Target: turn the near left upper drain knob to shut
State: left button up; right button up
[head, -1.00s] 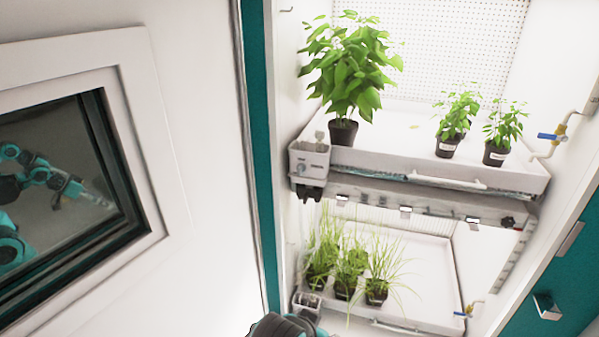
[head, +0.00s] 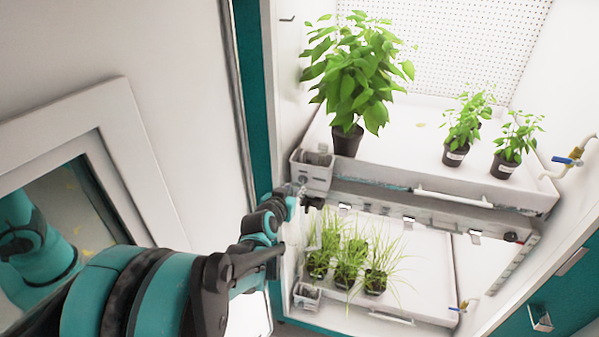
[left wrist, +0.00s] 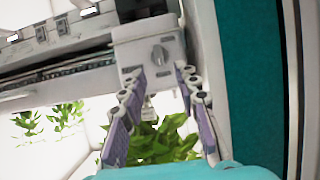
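The upper drain knob is a grey round knob (left wrist: 159,54) on the face of a small pale box (head: 314,176) at the near left corner of the upper tray (head: 400,173). My left gripper (head: 299,189) is at this box in the head view and partly covers its front. In the left wrist view its two fingers (left wrist: 160,77) are spread, with the tips either side of the knob's line and a gap between them. Nothing is between the fingers, and they look apart from the knob. My right gripper is not in view.
A large leafy plant (head: 355,75) stands just behind the box. Two smaller potted plants (head: 464,125) are to the right. The lower tray (head: 425,272) holds grassy pots (head: 350,262). The open white door (head: 180,100) with a window flanks my arm on the left.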

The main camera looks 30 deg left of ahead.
aim_at(301, 184)
pick_arm(q)
jog(key=b+x, duration=0.1)
jog(key=x, duration=0.6)
jog(key=shift+w, duration=0.15)
grip_shut()
